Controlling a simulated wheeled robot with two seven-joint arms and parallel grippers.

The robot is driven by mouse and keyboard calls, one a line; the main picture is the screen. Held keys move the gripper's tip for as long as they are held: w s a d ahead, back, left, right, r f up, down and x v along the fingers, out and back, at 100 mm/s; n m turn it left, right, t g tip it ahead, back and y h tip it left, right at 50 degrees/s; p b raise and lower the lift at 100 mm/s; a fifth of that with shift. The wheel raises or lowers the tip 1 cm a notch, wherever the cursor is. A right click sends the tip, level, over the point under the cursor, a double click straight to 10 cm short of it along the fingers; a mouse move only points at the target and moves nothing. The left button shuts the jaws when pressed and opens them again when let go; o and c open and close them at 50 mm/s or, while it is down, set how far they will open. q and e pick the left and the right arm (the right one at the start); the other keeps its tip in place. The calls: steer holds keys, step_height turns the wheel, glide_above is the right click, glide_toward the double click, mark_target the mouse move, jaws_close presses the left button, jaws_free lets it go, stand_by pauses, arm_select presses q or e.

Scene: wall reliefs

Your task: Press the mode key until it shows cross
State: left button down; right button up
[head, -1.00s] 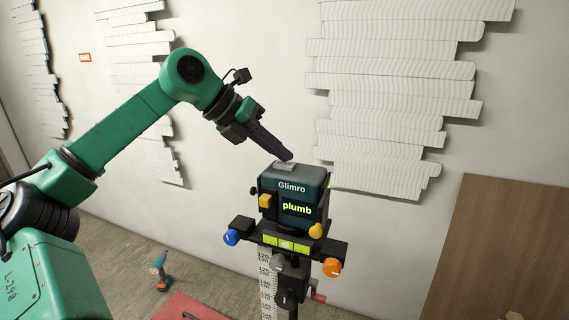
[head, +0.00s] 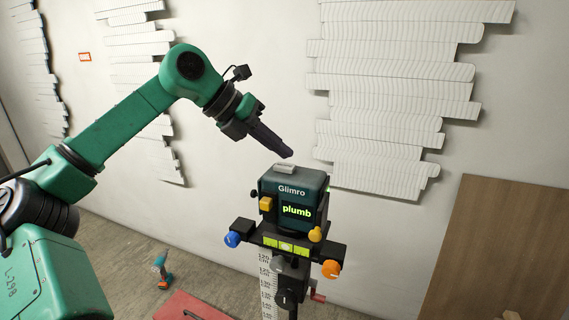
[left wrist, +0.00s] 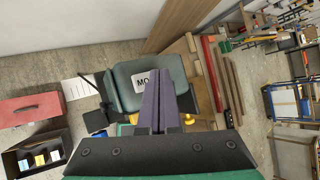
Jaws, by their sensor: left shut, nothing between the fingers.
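The dark teal Glimro device (head: 293,192) stands on a post mount, and its display (head: 297,211) reads "plumb" in green letters. The light grey mode key (head: 284,168) is on its top face. In the left wrist view the key (left wrist: 141,83) shows the letters "MO", and the fingers hide the rest of its label. My left gripper (head: 287,153) is shut and empty. Its fingertips are just above the key, with a small gap in the head view. The fingers also show in the left wrist view (left wrist: 160,82), over the device's top. My right gripper is not in view.
The mount has a blue knob (head: 232,239), an orange knob (head: 331,269) and a yellow-green bubble level (head: 286,246). White ribbed wall reliefs (head: 400,90) are behind. A brown board (head: 495,250) leans at the right. A red case (head: 190,307) and a drill (head: 162,270) are on the floor.

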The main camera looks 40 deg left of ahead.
mark_target(279, 167)
arm_select(q)
steer(key=shift+r, duration=0.1)
step_height(279, 167, up, 5)
steer(key=p, duration=0.5)
stand_by(2.5)
